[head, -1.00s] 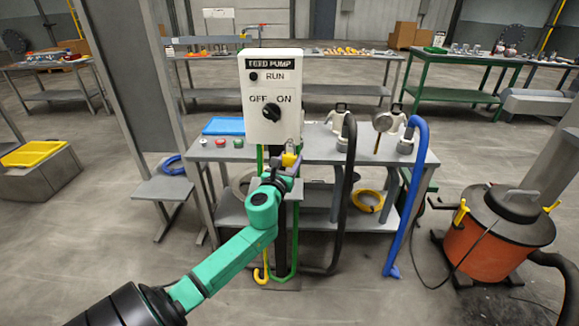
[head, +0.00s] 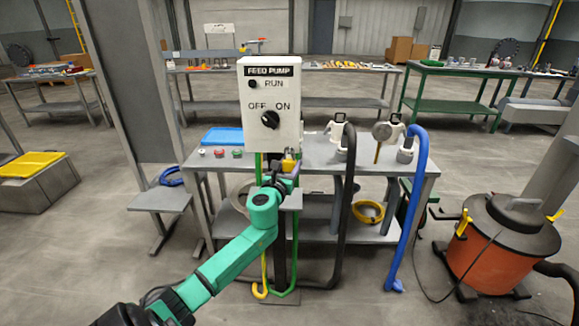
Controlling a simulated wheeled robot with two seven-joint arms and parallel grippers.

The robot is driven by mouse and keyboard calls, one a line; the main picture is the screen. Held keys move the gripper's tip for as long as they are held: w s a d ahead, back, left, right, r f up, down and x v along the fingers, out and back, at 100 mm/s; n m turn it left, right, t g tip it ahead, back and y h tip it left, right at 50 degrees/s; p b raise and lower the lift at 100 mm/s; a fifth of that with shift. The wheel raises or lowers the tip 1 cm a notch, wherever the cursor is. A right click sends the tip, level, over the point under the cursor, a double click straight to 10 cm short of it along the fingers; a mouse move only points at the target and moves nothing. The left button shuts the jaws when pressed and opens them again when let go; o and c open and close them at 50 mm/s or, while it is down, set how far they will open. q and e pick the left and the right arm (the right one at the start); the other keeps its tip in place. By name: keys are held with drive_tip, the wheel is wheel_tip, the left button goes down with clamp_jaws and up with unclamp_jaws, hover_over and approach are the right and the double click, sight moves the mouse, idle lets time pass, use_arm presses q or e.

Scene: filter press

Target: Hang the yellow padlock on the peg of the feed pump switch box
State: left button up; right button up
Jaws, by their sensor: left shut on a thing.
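The white feed pump switch box (head: 270,98) stands on a post near the middle of the head view. It bears a FEED PUMP label, a RUN lamp and a black OFF/ON knob (head: 270,119). My left gripper (head: 287,172), at the end of the green arm, is just below the box's lower right corner. It is shut on the yellow padlock (head: 290,165), which shows small and partly covered by the gripper. I cannot make out the peg or the padlock's shackle clearly, nor whether the padlock touches the box. My right gripper is out of view.
A grey workbench (head: 325,153) stands behind the box, with several coloured buttons and a blue tray (head: 222,135). A black hose (head: 346,220) and a blue hose (head: 411,215) hang over its front. An orange vacuum drum (head: 508,260) stands at right.

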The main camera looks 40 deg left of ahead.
use_arm(q)
drive_tip(key=o, duration=1.3)
drive_tip(key=v, duration=1.4)
drive_tip(key=shift+s+d, duration=0.1)
drive_tip(key=shift+s, duration=0.15)
drive_tip(key=shift+f, duration=0.1)
